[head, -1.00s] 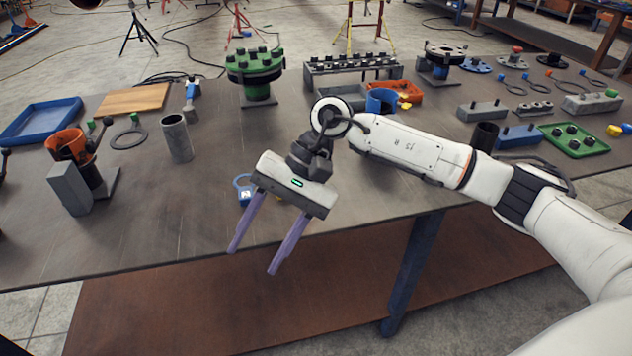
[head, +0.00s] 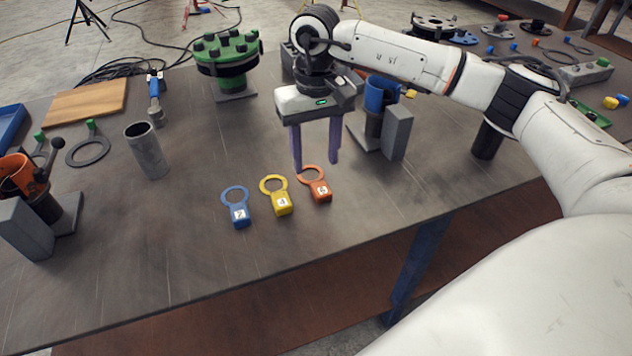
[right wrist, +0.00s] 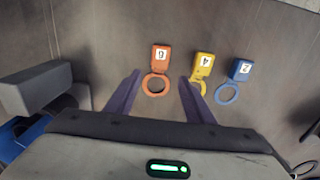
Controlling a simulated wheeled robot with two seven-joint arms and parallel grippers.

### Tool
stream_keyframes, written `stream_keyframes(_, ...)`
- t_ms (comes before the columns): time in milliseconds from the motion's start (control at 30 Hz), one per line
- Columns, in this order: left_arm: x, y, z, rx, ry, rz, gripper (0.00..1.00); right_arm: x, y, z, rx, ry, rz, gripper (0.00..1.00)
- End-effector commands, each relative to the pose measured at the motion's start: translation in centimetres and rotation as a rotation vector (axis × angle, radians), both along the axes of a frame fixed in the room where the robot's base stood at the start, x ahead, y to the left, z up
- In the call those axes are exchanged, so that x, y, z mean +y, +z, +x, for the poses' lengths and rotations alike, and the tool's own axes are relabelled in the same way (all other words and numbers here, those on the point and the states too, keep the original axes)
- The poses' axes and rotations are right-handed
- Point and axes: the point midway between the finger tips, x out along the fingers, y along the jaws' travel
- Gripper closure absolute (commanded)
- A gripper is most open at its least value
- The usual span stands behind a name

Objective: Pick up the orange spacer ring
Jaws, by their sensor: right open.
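The orange spacer ring (head: 318,186) lies flat on the table, a thin ring with a block tab bearing a white label. My right gripper (head: 316,168) is open and empty, pointing down above and just behind the ring. In the right wrist view the orange ring (right wrist: 157,72) shows between and ahead of the two purple fingers of the gripper (right wrist: 158,84). The yellow ring (head: 280,202) and the blue ring (head: 238,214) lie to its left in the head view. In the right wrist view the right-hand finger partly covers the yellow ring (right wrist: 203,66). My left gripper is not in view.
A blue clamp on a grey block stand (head: 396,132) stands just right of my right gripper. A grey pipe piece (head: 147,155) and a green flange (head: 228,65) stand farther left and back. The table's front area near the rings is clear.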

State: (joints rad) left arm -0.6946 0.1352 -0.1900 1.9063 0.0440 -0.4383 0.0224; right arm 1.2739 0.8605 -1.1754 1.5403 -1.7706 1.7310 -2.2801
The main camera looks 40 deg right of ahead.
Motion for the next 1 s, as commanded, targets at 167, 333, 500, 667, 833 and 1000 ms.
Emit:
stream_keyframes(167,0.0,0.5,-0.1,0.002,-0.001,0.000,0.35,-0.1,-1.5,-0.3,0.003,0.000,0.000,0.52)
stream_keyframes(333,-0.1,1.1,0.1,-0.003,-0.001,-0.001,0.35,-0.3,-4.2,-0.5,0.002,-0.001,0.000,0.52)
stream_keyframes(500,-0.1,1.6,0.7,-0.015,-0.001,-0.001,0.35,-0.2,-5.5,-0.5,0.000,0.001,0.001,0.52)
stream_keyframes(667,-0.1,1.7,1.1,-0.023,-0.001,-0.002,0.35,-0.2,-5.5,-0.5,-0.001,0.000,0.001,0.52)
stream_keyframes(833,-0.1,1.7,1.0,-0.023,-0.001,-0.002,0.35,-0.2,-5.5,-0.5,-0.001,0.000,0.002,0.72)
stream_keyframes(1000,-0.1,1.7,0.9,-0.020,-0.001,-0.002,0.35,-0.2,-5.5,-0.4,-0.002,0.000,0.001,0.98)
